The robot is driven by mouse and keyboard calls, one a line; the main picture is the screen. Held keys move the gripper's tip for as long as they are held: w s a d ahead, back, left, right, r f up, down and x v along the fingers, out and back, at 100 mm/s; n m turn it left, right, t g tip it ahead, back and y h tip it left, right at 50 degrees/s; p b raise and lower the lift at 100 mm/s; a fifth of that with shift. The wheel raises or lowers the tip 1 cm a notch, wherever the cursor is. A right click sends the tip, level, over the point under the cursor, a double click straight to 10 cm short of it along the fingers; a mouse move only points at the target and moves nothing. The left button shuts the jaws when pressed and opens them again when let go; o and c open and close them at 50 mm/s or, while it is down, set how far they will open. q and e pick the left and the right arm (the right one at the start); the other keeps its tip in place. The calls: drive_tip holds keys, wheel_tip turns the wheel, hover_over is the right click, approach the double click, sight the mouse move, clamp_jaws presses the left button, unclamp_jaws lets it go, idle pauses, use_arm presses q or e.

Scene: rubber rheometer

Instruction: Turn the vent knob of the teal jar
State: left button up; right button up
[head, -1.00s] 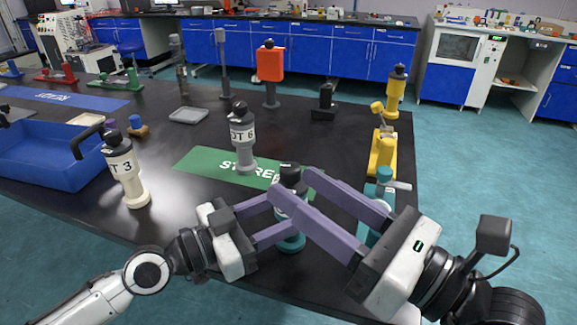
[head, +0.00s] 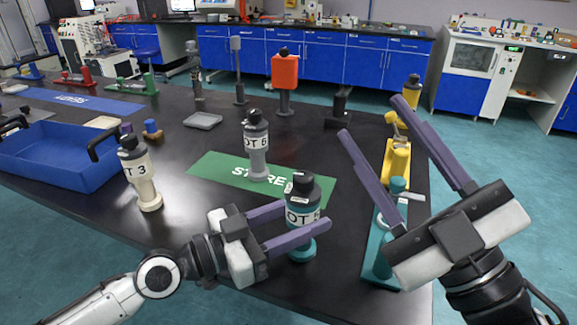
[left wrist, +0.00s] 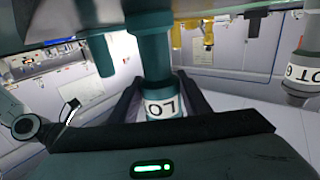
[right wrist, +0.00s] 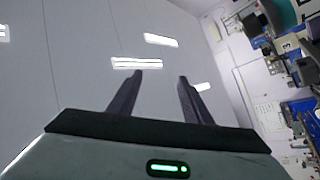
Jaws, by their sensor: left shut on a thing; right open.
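The teal jar (head: 296,240) stands upright near the table's front edge, with a white lot label and a dark lid. The knob (head: 300,178) on its lid looks dark and small; its details cannot be made out. My left gripper (head: 307,213) is shut on the jar's body from the left, its purple fingers either side. The left wrist view shows the jar's teal body (left wrist: 150,60) and label between the fingers. My right gripper (head: 370,117) is open and empty, raised to the right of the jar, fingers pointing up and away. The right wrist view shows nothing between its fingers (right wrist: 160,77).
A teal stand (head: 379,255) is just right of the jar, with a yellow stand (head: 396,165) behind it. A grey jar (head: 257,140) stands on the green mat (head: 210,168). A cream jar (head: 148,190) and blue tray (head: 60,172) are left.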

wheel_tip(320, 180, down, 5)
drive_tip(key=w+m+g+h, duration=0.2)
drive_tip(key=m, duration=0.2)
drive_tip(key=m+g, duration=0.3)
drive_tip(key=g, duration=0.1)
approach(298, 173)
drive_tip(key=w, duration=0.1)
drive_tip(key=x, duration=1.2)
drive_tip(key=shift+a+f, duration=0.15)
drive_tip(key=shift+f, duration=0.2)
use_arm(q)
drive_tip(key=shift+f, duration=0.1)
use_arm(e)
drive_tip(key=shift+s, duration=0.1)
drive_tip(key=c, duration=1.1)
drive_tip(key=shift+t+h, duration=0.3)
drive_tip(key=shift+d+m+t+h, duration=0.25)
drive_tip(key=shift+m+t+h, duration=0.25)
drive_tip(key=shift+m+h, duration=0.3)
